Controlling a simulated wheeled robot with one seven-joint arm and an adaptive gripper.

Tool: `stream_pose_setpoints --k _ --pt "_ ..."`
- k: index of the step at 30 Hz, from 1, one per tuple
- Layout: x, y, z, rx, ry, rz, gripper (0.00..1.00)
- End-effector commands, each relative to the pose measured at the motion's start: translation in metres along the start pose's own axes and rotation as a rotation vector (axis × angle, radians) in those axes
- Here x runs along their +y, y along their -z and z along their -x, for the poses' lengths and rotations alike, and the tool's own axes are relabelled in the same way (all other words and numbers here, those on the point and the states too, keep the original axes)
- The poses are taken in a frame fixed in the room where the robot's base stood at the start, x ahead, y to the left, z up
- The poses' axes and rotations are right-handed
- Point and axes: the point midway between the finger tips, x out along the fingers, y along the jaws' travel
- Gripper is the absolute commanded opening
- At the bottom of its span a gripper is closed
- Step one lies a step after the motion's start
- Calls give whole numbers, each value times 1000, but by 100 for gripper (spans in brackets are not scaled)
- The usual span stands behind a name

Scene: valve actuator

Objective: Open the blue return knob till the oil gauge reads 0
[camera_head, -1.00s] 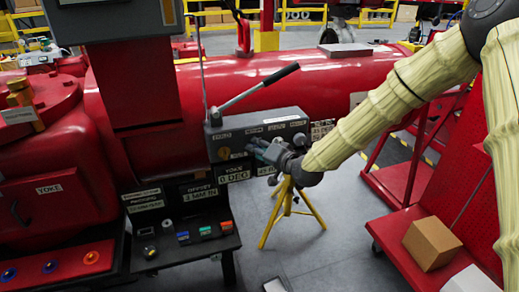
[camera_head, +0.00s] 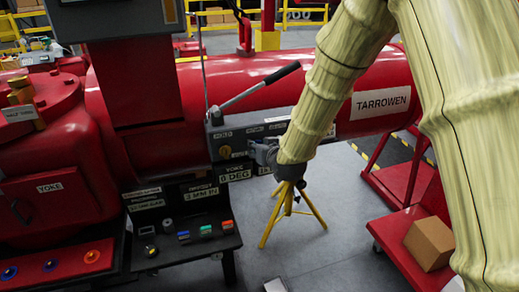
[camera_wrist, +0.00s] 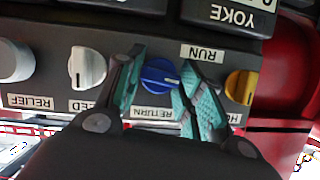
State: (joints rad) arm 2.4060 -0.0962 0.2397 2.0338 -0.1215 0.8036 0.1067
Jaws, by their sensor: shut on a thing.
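The blue return knob (camera_wrist: 160,75) is in the middle of the wrist view, above its RETURN label (camera_wrist: 152,113). My gripper (camera_wrist: 160,66) has one teal-padded finger on each side of the knob and is shut on it. In the head view my gripper (camera_head: 266,153) is at the front of the grey control box (camera_head: 225,138), and my arm hides the box's right part. The knob itself cannot be made out there. I cannot make out an oil gauge reading in either view.
A yellow knob (camera_wrist: 241,87) is close on the right. A lever (camera_head: 262,86) rises above the box. A yellow tripod (camera_head: 284,212) stands below.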

Motion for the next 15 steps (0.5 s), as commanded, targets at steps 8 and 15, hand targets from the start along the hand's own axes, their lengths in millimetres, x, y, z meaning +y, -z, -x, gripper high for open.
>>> stream_pose_setpoints --k 8,15 --pt "1 -2 0 -4 -28 62 13" --pt "1 -2 0 -5 -33 74 13"
